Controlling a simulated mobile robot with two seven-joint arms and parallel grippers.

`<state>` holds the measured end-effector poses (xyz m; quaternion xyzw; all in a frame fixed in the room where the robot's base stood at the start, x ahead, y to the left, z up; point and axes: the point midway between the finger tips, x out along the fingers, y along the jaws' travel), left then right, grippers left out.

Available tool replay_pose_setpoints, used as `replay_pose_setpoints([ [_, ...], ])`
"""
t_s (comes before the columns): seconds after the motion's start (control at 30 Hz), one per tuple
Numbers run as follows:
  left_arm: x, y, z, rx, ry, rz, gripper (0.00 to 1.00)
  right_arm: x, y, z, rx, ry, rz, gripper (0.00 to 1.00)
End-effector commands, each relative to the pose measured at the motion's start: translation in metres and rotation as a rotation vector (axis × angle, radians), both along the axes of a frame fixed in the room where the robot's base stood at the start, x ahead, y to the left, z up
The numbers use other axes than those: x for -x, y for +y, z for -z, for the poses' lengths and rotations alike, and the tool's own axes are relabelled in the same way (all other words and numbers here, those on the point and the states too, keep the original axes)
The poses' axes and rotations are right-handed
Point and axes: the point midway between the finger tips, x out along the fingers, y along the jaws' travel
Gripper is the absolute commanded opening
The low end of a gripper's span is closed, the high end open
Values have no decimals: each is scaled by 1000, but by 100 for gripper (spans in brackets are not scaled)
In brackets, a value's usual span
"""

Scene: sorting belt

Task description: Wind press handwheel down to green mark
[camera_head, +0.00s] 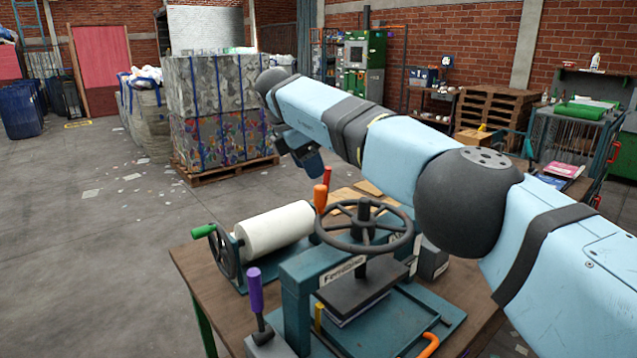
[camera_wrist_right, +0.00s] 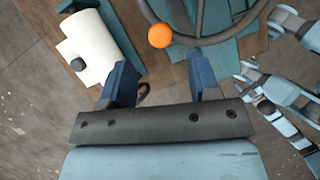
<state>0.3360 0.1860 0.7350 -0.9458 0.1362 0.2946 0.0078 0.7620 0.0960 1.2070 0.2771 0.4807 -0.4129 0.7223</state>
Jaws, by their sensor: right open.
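The teal press (camera_head: 297,300) stands on a wooden workbench. Its dark spoked handwheel (camera_head: 363,225) lies flat on top, with an upright orange handle (camera_head: 320,198) at its left rim. Under the wheel is a dark press plate (camera_head: 353,290). I cannot make out a green mark. My right gripper (camera_head: 311,163) is above and beyond the wheel's far left side. In the right wrist view the gripper (camera_wrist_right: 161,78) has its blue fingers apart and empty. The orange handle (camera_wrist_right: 160,36) shows end-on beyond the fingertips, beside part of the wheel rim (camera_wrist_right: 197,40). My left gripper does not show.
A white roller (camera_head: 275,229) with a green-handled crank (camera_head: 204,231) sits left of the wheel. A purple-handled lever (camera_head: 255,290) stands at the bench's near left. A red-handled lever (camera_head: 327,178) rises behind the orange handle. Strapped bales (camera_head: 213,95) stand behind; floor at left is open.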

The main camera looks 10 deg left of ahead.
Motion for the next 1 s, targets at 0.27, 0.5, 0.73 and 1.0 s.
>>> replay_pose_setpoints([
  [0.27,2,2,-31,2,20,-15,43,6,11,-40,0,2,0,56],
  [0.5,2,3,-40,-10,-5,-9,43,9,15,-47,1,2,0,56],
  [0.73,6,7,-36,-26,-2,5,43,9,16,-45,1,1,-1,56],
  [1.0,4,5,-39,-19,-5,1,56,-4,-7,-40,-18,14,21,56],
])
